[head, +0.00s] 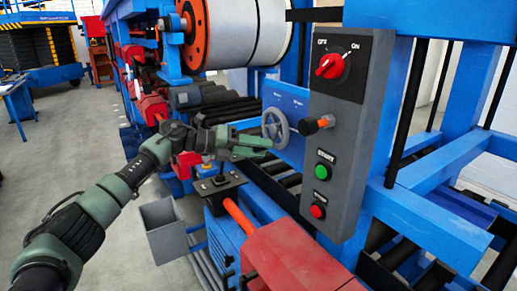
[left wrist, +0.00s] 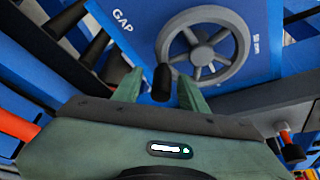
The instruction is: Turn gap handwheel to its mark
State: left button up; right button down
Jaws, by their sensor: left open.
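The grey spoked gap handwheel (head: 276,128) sits on a blue panel and also shows in the left wrist view (left wrist: 202,55), beside white "GAP" lettering. A dark cylindrical handle (left wrist: 161,83) stands out at the lower left of its rim. My left gripper (head: 268,148) is just left of and below the wheel in the head view. Its green fingers (left wrist: 160,92) are open in the left wrist view, with the handle appearing between them; whether they touch it I cannot tell. No mark on the wheel can be made out. My right gripper is not in view.
A grey control box (head: 345,135) with a red rotary switch (head: 330,66), a green button (head: 323,172) and a red button (head: 317,211) stands right of the wheel. An orange-stemmed black knob (head: 318,124) juts out close by. A joystick box (head: 215,188) lies below my left gripper.

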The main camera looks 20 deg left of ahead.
pick_arm(q)
jog(key=b+v, duration=0.1)
jog(key=v, duration=0.6)
jog(key=shift+s+a+b, duration=0.25)
jog(key=shift+a+b, duration=0.05)
jog(key=shift+a, duration=0.05)
